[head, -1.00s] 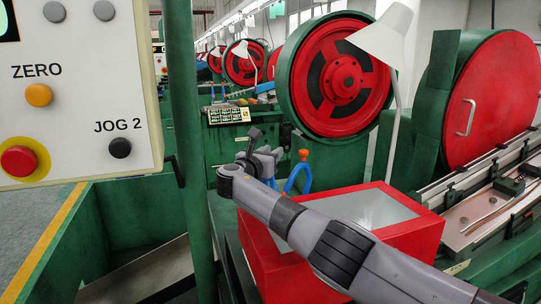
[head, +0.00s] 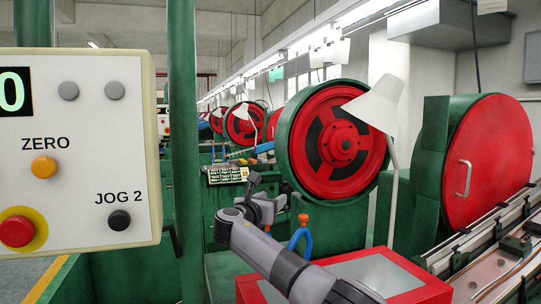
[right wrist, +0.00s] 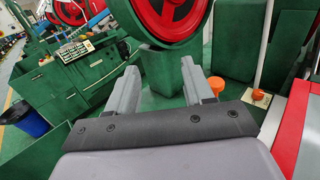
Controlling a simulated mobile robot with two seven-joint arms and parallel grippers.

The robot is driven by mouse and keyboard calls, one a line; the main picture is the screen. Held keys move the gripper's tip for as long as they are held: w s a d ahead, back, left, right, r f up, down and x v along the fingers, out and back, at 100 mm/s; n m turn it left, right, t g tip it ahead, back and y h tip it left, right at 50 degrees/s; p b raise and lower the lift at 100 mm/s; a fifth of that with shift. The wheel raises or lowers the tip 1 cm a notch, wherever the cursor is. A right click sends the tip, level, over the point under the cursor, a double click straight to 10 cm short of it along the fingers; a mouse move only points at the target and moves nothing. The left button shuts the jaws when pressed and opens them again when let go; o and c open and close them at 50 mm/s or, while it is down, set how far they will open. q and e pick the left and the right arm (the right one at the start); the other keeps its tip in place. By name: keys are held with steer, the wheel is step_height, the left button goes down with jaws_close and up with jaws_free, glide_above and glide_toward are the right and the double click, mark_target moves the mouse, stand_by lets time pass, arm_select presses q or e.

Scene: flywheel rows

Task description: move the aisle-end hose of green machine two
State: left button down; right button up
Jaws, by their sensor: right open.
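A blue hose (head: 300,238) with an orange top piece (head: 303,217) stands behind the front red box, just right of my right gripper (head: 264,194). I cannot tell which machine it belongs to. My right gripper is held in front of the green machine with the red flywheel (head: 338,147). In the right wrist view its two fingers (right wrist: 159,70) stand apart with nothing between them. Orange pieces (right wrist: 216,85) and (right wrist: 258,96) show just right of the fingers there. The hose's lower end is hidden in the head view. My left gripper is not in view.
A control panel (head: 75,170) on a green post (head: 184,150) stands close at the left. A red box (head: 420,285) lies under my right arm. A white lamp (head: 380,105) and a second red wheel cover (head: 487,150) are at the right. A blue bin (right wrist: 22,118) shows at the left in the wrist view.

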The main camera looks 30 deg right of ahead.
step_height(320, 180, up, 15)
steer(key=p, duration=0.1)
steer(key=shift+s, duration=0.1)
stand_by(0.7)
